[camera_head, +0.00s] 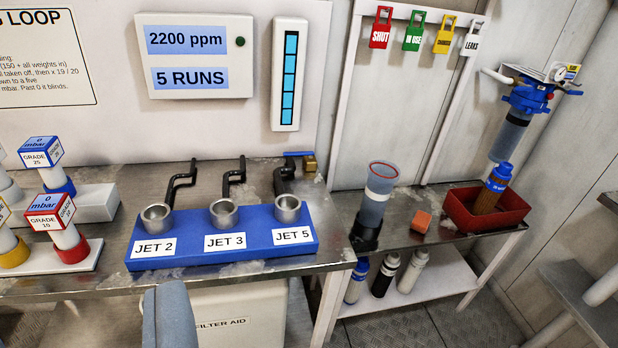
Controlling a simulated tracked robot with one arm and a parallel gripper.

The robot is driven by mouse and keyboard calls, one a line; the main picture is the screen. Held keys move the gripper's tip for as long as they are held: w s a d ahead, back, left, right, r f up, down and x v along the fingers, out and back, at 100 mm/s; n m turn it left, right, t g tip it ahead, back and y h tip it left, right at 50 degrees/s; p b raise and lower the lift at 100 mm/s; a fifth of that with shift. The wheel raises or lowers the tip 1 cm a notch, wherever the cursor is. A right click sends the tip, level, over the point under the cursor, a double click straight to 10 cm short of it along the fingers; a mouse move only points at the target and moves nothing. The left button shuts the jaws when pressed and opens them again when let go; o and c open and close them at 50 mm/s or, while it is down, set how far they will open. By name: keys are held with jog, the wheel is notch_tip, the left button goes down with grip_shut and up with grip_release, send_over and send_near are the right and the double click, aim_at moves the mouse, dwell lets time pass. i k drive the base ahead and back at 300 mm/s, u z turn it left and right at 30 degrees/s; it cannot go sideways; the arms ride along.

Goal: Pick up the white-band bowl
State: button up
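The white-band bowl (372,208) is a clear grey-blue cylinder with a white band near its upper part and a reddish rim. It stands upright in a black foot on the metal bench, right of the blue jet block. A grey-blue part that looks like my gripper (168,312) shows at the bottom edge, left of centre. It is well to the left of the bowl and apart from it. Only one piece of it shows, so I cannot tell its opening. Nothing is seen held in it.
An orange cube (421,222) and a red tray (458,213) with a blue-topped brown cartridge (491,190) are right of the bowl. The blue jet block (290,241) holds metal cups. Several bottles (384,274) stand on the shelf below. A blue filter head (528,98) hangs on the wall.

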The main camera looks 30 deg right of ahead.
aim_at(377, 191)
jog(key=i, duration=1.55)
jog(key=z, duration=0.55)
